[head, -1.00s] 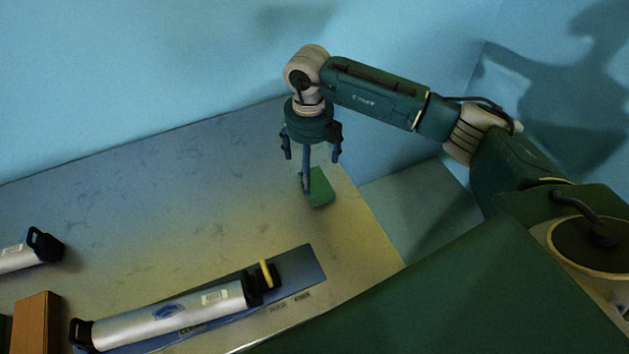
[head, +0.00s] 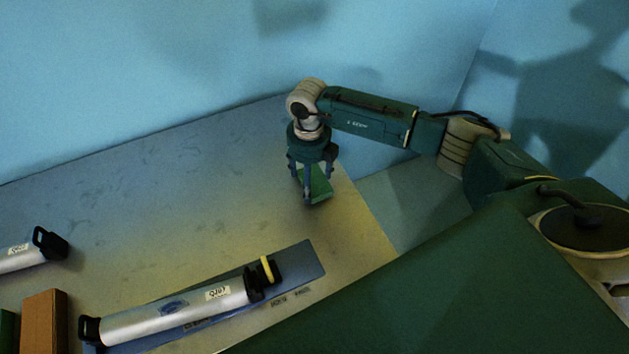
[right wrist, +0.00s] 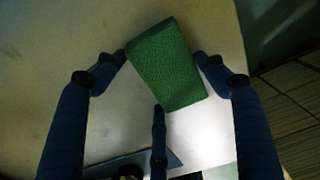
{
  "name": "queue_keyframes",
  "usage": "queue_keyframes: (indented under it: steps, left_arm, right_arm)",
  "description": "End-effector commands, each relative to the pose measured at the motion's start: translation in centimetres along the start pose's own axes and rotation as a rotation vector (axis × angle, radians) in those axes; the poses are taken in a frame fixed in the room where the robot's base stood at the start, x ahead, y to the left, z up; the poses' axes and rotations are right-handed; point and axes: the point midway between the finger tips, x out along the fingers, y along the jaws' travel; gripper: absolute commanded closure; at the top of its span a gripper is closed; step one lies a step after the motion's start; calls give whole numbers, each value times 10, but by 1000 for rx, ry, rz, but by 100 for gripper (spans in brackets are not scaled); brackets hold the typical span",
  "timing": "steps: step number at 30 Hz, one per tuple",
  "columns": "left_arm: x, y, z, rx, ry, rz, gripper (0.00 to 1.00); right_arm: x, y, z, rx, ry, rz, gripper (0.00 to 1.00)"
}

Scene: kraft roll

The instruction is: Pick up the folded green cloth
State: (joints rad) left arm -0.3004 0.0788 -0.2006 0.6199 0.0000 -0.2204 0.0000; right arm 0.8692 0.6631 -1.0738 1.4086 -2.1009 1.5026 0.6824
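The folded green cloth (head: 321,187) lies on the table near its far right edge. In the right wrist view the cloth (right wrist: 167,65) is a thick green block, slightly turned. My right gripper (head: 311,180) points down over the cloth and hides part of it. In the right wrist view its fingers (right wrist: 160,72) are spread, one on each side of the cloth and one at its near edge. The gripper is open. I cannot tell whether any finger touches the cloth. My left gripper is not in view.
A silver cylinder with black ends and a yellow strip (head: 170,315) lies on a dark blue mat (head: 305,262) at the front. Another silver cylinder (head: 20,258) is at the left, near a brown block (head: 45,322). The table's middle (head: 180,200) is clear. A blue wall stands behind.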

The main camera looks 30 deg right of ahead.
Motion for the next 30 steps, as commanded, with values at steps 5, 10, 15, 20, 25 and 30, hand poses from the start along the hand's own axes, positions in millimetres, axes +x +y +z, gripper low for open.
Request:
queue_keyframes:
  steps: [5,10,15,20,25,30]
  left_arm:
    - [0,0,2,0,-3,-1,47]
    - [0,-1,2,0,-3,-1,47]
    - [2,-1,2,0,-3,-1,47]
    - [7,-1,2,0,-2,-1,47]
    - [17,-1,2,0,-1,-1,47]
    - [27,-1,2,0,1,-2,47]
  right_arm:
    - [0,0,0,0,0,0,53]
    - [0,0,0,0,0,0,53]
    - [-8,0,1,1,-1,0,54]
    - [-28,0,1,-1,-4,0,54]
    - [-67,0,2,-1,-7,1,54]
    - [-112,0,2,0,-7,1,54]
